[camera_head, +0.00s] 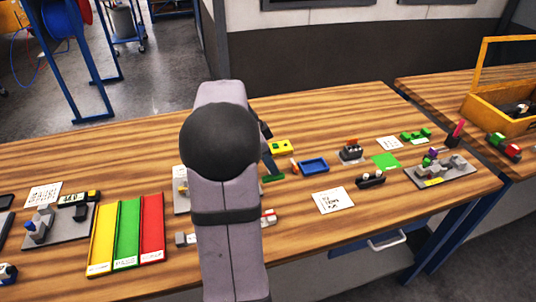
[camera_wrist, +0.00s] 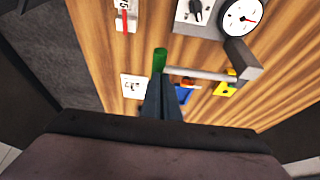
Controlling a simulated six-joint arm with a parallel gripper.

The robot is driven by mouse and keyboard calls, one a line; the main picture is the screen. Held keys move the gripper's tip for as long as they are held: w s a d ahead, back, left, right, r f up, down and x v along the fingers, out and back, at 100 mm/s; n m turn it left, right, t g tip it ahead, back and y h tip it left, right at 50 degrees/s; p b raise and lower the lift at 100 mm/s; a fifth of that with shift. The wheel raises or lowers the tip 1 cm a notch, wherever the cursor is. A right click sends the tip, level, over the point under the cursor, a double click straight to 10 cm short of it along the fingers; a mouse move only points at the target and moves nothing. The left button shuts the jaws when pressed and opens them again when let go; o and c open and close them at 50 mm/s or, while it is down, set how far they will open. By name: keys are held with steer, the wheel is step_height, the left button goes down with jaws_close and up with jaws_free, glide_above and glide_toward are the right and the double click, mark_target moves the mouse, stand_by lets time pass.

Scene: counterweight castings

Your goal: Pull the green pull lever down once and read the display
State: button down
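The green pull lever shows in the wrist view as a green grip (camera_wrist: 159,60) at the end of a grey rod (camera_wrist: 205,74) that runs to a grey block (camera_wrist: 242,60) on the right. In the head view only a green bit of it (camera_head: 273,178) shows beside my arm. My gripper (camera_wrist: 163,80) has its dark fingers close together at the grip; they look shut on it, their tips hiding its near end. A round white dial with a red needle (camera_wrist: 243,18) is at the top right of the wrist view, its figures too small to read.
A yellow block (camera_head: 281,147), a blue tray (camera_head: 313,164) and a white card (camera_head: 333,200) lie to the right of my arm. Yellow, green and red trays (camera_head: 128,232) stand at the left. My arm hides the middle of the wooden table (camera_head: 340,112).

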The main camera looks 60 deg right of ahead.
step_height(320, 180, up, 7)
steer(key=p, duration=0.4)
steer(key=shift+p, duration=0.35)
stand_by(0.5)
steer(key=w+a+f+n+t, duration=0.1)
steer(key=w+a+f+n, duration=0.1)
steer(key=w+a+n, duration=0.35)
steer(key=w+a+f+n+t+y, duration=0.1)
steer(key=w+a+n, duration=0.15)
steer(key=a, duration=0.55)
steer(key=w+a+f+n, duration=0.2)
steer(key=w+a+n, duration=0.1)
steer(key=a+n, duration=0.3)
steer(key=s+a+f+n+y, duration=0.1)
steer(key=s+a+f+n, duration=0.2)
steer(key=a+n, duration=0.3)
steer(key=s+a+f+n+t+y, duration=0.1)
steer(key=a+n, duration=0.6)
steer(key=a, duration=0.8)
step_height(320, 180, down, 2)
steer(key=shift+s+a, duration=0.25)
steer(key=shift+s, duration=0.65)
steer(key=c, duration=2.5)
jaws_free()
